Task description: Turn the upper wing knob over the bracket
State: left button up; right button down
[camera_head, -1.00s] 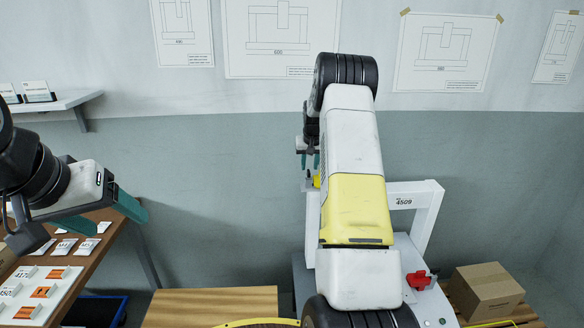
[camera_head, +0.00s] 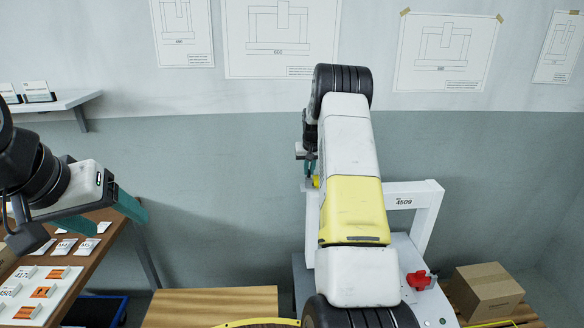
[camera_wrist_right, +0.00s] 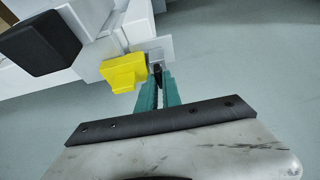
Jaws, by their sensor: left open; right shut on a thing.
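My right gripper (camera_head: 310,170) is down at the left post of the white gantry frame (camera_head: 428,208), mostly hidden by my arm in the head view. In the right wrist view its teal fingers (camera_wrist_right: 157,84) are shut on a small dark upright part (camera_wrist_right: 157,70), apparently the upper wing knob; its shape is mostly hidden. A light grey bracket plate (camera_wrist_right: 164,46) lies behind it. A yellow knob-like part (camera_wrist_right: 124,72) sits just left of the fingers and shows partly in the head view (camera_head: 316,182). My left gripper (camera_head: 118,222) is open and empty over the left table.
A red knob (camera_head: 419,280) stands on the machine's base. A cardboard box (camera_head: 484,292) is at the right. The left table (camera_head: 98,258) holds a tray of labelled parts. A black block (camera_wrist_right: 40,47) is near the gantry in the wrist view.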

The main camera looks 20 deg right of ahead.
jog(key=shift+a, duration=0.1)
jog(key=m+h, duration=0.1)
jog(key=m, duration=0.2)
jog(key=shift+w+a+m+g, duration=0.1)
jog(key=shift+m+g, duration=0.2)
jog(key=shift+m, duration=0.1)
jog(key=m+h, duration=0.1)
jog(key=m, duration=0.1)
jog(key=m+g, duration=0.1)
jog(key=m, duration=0.2)
jog(key=shift+w+a+g+h, duration=0.1)
jog(key=shift+g+h, duration=0.2)
jog(key=shift+h, duration=0.1)
jog(key=m+g, duration=0.1)
jog(key=m, duration=0.4)
jog(key=shift+w+g+h, duration=0.1)
jog(key=shift+g+h, duration=0.2)
jog(key=shift+g, duration=0.1)
jog(key=shift+m+g, duration=0.6)
jog(key=shift+m, duration=1.5)
jog(key=c, duration=1.5)
grip_release()
